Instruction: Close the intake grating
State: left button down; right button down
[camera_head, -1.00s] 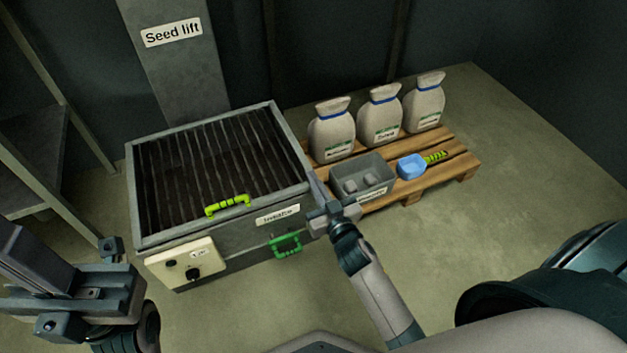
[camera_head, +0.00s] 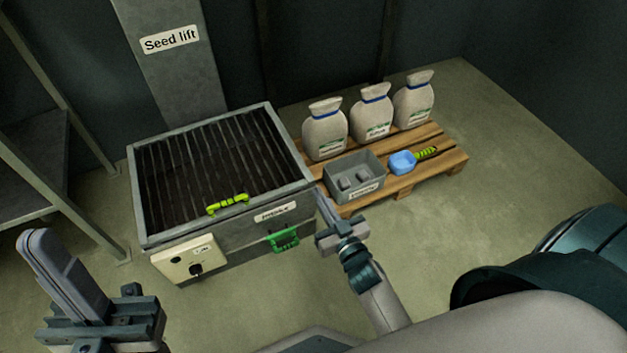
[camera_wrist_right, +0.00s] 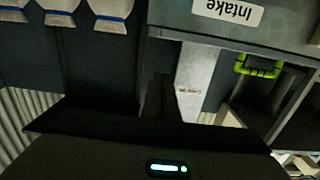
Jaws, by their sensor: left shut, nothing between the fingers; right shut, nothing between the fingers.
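The intake grating (camera_head: 200,165), dark parallel bars, lies flat within the grey rim of the intake box (camera_head: 225,238) in the head view. Its yellow-green handle (camera_head: 228,204) stands at the front edge and also shows in the right wrist view (camera_wrist_right: 258,67), which is upside down. My right gripper (camera_head: 321,194) is shut and empty, just right of the box's front right corner and apart from the handle. My left gripper (camera_head: 38,238) is shut and empty at the lower left, pointing up, left of the box. The right fingertips are dark in the wrist view.
A green handle (camera_head: 284,239) and a switch panel (camera_head: 190,260) are on the box front. Right of it, a pallet (camera_head: 430,165) holds sacks (camera_head: 371,112), a grey bin (camera_head: 352,188) and a blue scoop (camera_head: 402,162). A shelf stands left. Floor at right is clear.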

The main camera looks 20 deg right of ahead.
jog(key=shift+s+f, duration=0.35)
jog(key=shift+s, duration=0.55)
